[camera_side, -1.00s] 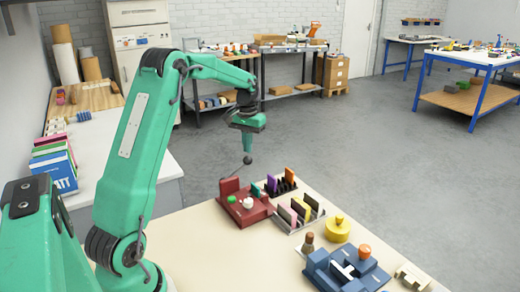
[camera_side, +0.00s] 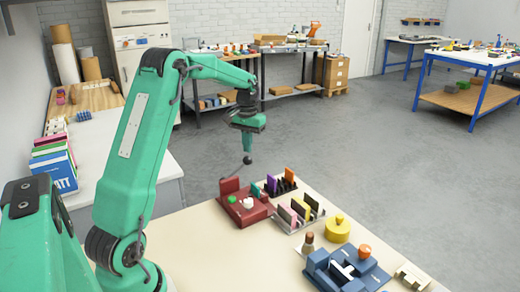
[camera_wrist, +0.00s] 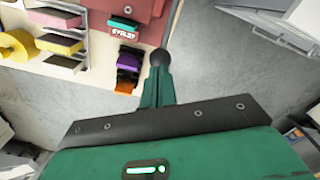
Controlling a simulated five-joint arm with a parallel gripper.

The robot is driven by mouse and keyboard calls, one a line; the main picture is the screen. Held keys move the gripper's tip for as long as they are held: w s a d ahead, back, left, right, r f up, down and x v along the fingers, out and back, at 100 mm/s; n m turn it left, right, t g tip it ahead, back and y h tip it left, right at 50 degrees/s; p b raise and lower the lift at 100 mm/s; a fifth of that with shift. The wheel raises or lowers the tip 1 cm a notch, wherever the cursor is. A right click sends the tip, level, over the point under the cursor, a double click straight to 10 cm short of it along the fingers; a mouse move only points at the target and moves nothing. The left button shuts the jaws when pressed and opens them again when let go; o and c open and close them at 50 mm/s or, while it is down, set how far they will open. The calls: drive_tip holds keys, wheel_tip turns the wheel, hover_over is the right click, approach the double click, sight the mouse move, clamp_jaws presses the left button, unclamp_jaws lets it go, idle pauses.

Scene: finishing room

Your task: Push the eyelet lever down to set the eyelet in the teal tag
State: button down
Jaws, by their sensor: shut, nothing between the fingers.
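The red eyelet press (camera_side: 262,214) stands at the far left of the bench, with an upright red block, a green spot and a white round part. Part of it shows at the top of the wrist view (camera_wrist: 90,8), with an EYELET label. A thin dark lever slants up from it to a dark ball knob (camera_side: 248,160). My gripper (camera_side: 247,150) is shut and empty, pointing down right above the knob. In the wrist view the knob (camera_wrist: 160,57) shows at my fingertips; I cannot tell whether they touch. A teal piece (camera_side: 255,190), perhaps the tag, stands beside the press.
A dark rack with purple (camera_side: 271,184) and orange (camera_side: 289,175) pieces stands behind the press. To its right are a tray of upright blocks (camera_side: 300,211), a yellow round part (camera_side: 338,230) and a blue fixture (camera_side: 345,270).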

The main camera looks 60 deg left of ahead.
sight(249, 159)
drive_tip(key=shift+f, duration=0.2)
idle(0.5)
drive_tip(key=shift+f, duration=0.35)
drive_tip(key=shift+f, duration=0.6)
drive_tip(key=shift+w+f, duration=0.15)
drive_tip(key=shift+f, duration=0.7)
drive_tip(key=shift+w+f, duration=0.15)
drive_tip(key=shift+f, duration=0.7)
drive_tip(key=shift+f, duration=1.45)
